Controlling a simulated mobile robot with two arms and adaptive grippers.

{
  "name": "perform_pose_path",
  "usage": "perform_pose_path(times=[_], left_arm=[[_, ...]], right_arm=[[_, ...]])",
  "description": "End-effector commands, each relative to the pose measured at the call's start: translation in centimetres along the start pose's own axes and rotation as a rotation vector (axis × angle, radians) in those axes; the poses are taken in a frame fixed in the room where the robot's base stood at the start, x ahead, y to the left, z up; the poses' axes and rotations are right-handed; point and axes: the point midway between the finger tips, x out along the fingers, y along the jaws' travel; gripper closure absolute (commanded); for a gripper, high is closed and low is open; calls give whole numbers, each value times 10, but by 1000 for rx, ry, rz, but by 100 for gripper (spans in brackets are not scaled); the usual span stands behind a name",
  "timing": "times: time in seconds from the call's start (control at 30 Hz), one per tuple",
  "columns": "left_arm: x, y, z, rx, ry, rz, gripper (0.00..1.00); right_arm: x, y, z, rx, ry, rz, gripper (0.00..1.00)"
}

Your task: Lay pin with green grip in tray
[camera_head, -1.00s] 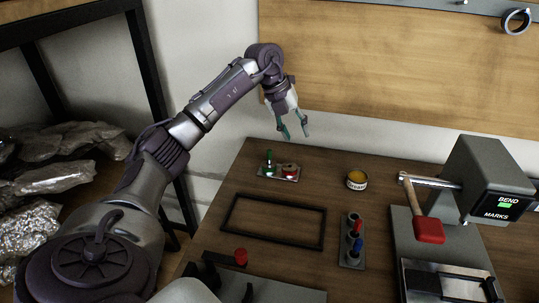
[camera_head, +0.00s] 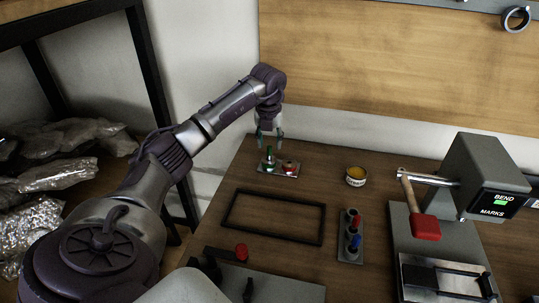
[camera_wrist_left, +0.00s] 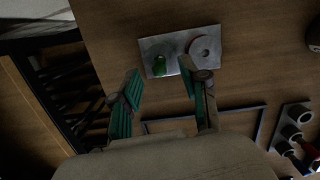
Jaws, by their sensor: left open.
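The pin with the green grip (camera_head: 268,155) stands upright in a small metal plate (camera_head: 290,172) at the far left of the bench; from above its green top (camera_wrist_left: 162,68) shows in the left wrist view. My left gripper (camera_head: 269,138) is open, pointing down just above the pin. In the left wrist view its two teal fingers (camera_wrist_left: 160,76) are apart, with the green grip showing in line with the gap; I see no hold on it. The tray (camera_head: 323,226), a dark rectangular rim, lies empty in front of the plate. My right gripper is not in view.
A yellow-topped tin (camera_head: 356,176) and a holder (camera_head: 350,256) with red and blue grips stand to the right. A red mallet (camera_head: 425,225) lies by the bending machine (camera_head: 480,170).

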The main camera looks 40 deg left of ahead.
Motion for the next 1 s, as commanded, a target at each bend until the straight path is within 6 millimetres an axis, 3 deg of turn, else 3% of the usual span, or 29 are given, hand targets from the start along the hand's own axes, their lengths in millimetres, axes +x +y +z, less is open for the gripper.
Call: perform_pose_path(times=[0.23, 0.57, 0.83, 1.0], left_arm=[[37, 1, -3, -1, 4, 0, 55], [45, 1, -2, 0, 1, 0, 55], [45, 1, -2, 0, 1, 0, 100], [45, 1, -2, 0, 1, 0, 100]], right_arm=[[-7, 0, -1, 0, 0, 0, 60], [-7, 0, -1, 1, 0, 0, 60], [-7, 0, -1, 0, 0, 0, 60], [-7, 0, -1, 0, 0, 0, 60]])
